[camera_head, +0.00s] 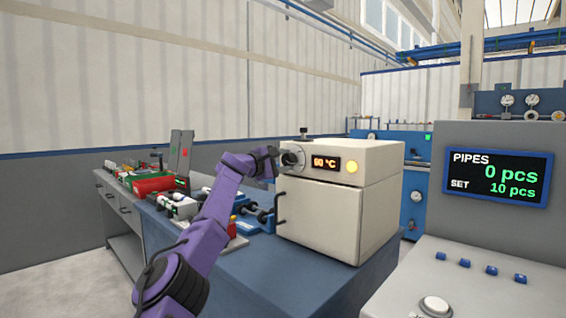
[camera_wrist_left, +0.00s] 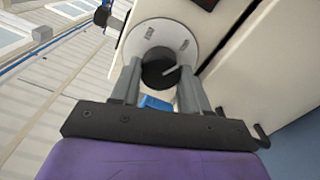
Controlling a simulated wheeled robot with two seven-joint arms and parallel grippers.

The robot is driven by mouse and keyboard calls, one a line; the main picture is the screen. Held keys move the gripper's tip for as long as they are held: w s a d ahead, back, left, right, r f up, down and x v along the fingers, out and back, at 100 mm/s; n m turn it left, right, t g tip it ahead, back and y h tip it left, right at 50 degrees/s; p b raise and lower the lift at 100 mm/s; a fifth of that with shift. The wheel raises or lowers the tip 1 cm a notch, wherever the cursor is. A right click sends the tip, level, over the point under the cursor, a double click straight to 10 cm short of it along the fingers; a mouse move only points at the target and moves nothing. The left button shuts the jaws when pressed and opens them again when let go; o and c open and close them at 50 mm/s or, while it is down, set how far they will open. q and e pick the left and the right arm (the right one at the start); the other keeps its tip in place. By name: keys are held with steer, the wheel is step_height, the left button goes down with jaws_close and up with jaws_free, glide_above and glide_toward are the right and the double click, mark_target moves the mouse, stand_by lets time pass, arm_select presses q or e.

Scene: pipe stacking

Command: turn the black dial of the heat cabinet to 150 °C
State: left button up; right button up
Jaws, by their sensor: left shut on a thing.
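The heat cabinet (camera_head: 322,217) is a cream box on a blue-topped bench, with an orange display (camera_head: 327,163) that appears to read 60 °C. A round yellow light (camera_head: 351,167) is at the right of the display. In the left wrist view, the black dial (camera_wrist_left: 158,72) sits on a pale round scale plate (camera_wrist_left: 178,36) and has a light pointer line. My left gripper (camera_wrist_left: 160,88) is shut on the dial, one finger on each side. In the head view, my left gripper (camera_head: 284,161) is at the cabinet's upper left front. My right gripper is not in view.
A grey console (camera_head: 462,225) with a screen reading PIPES 0 pcs, SET 10 pcs stands at the right. Red and green bins (camera_head: 152,184) and tools lie on the bench left of my arm. A dark door handle (camera_head: 281,208) sticks out below the dial.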

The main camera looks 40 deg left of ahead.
arm_select(q)
steer(key=shift+m, duration=0.4)
steer(key=o, duration=1.1)
steer(key=shift+d, duration=0.1)
steer(key=shift+c, duration=0.2)
steer(key=s+b, duration=0.1)
steer(key=b, duration=0.1)
steer(key=s+f+b, duration=0.1)
steer(key=b, duration=0.3)
steer(key=shift+s+a+f, duration=0.15)
steer(key=shift+s+a, duration=0.1)
steer(key=shift+s, duration=0.15)
steer(key=b, duration=0.7)
glide_toward(285, 165)
steer(key=s+r, duration=0.1)
steer(key=s, duration=0.1)
steer(key=shift+w+r, duration=0.15)
steer(key=shift+r, duration=0.05)
